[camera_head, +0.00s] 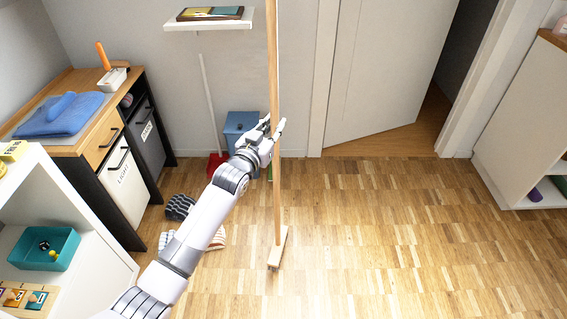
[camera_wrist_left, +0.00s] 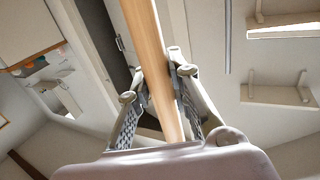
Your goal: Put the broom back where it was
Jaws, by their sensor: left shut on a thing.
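The broom (camera_head: 276,190) stands nearly upright in the middle of the head view, with a long wooden handle and its head (camera_head: 278,250) at or close to the floor. My left gripper (camera_head: 274,133) is shut on the broom's handle partway up. In the left wrist view the handle (camera_wrist_left: 148,50) runs between the two fingers of the left gripper (camera_wrist_left: 158,85). The handle's top end is out of the head view. My right gripper is not in view.
A blue bin (camera_head: 240,126) stands at the back wall behind my gripper, with a red dustpan-like thing (camera_head: 217,165) beside it. A wall shelf (camera_head: 210,23) hangs above. The floor (camera_head: 400,220) at right is clear.

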